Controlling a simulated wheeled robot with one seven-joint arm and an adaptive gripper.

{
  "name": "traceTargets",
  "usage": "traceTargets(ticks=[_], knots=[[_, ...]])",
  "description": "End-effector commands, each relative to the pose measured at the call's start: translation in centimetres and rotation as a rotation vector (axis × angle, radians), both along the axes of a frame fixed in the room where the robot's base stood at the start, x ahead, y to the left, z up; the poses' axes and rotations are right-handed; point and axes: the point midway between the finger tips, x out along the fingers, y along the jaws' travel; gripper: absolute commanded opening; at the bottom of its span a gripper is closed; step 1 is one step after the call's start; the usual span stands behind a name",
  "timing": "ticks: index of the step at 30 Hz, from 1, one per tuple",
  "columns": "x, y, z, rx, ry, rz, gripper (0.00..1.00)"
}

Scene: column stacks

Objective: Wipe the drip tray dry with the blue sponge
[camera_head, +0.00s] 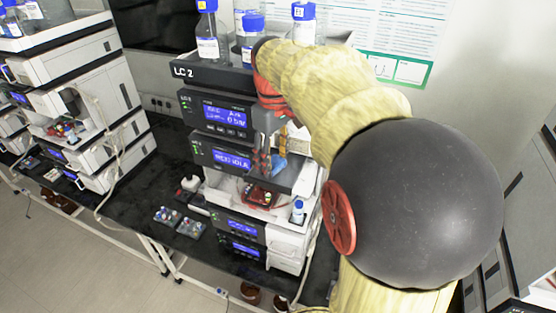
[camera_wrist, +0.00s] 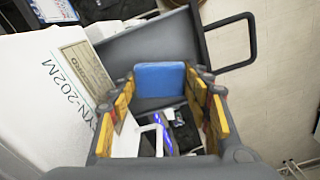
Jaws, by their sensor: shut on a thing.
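My gripper (camera_wrist: 162,84) is shut on the blue sponge (camera_wrist: 160,78), which sits between the yellow-padded fingertips in the wrist view. In the head view my gripper (camera_head: 272,158) hangs in front of the LC 2 stack, partly hidden by my arm. The sponge shows there as a small blue patch (camera_head: 279,166), near the open white bay below the second display module. I cannot clearly pick out the drip tray or any liquid on it. I cannot tell whether the sponge touches a surface.
The LC 2 stack (camera_head: 218,74) carries blue-capped bottles (camera_head: 207,32) on top. A small blue-capped bottle (camera_head: 298,211) and a red part (camera_head: 259,195) are in its open bay. Vial racks (camera_head: 178,221) stand on the black bench (camera_head: 150,190). Another instrument stack (camera_head: 85,90) is at left.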

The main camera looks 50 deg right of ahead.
Motion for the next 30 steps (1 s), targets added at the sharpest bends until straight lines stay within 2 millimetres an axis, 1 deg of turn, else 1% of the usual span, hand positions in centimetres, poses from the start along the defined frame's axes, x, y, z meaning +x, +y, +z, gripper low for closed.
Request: traceTargets(ticks=[3,6,11,16,20,25,30], knots=[[0.7,0.3,0.0,0.000,0.000,0.000,0.24],[0.7,0.3,-0.1,0.000,0.000,-0.001,0.24],[-0.1,0.0,-0.2,0.000,0.000,-0.002,0.24],[-1.4,-0.5,-0.4,0.001,0.002,-0.002,0.24],[-1.8,-0.7,-0.5,0.002,0.004,0.000,0.24],[-1.2,-0.4,-0.5,0.003,0.007,0.001,0.24],[0.1,0.2,-0.4,0.004,0.005,0.002,0.25]])
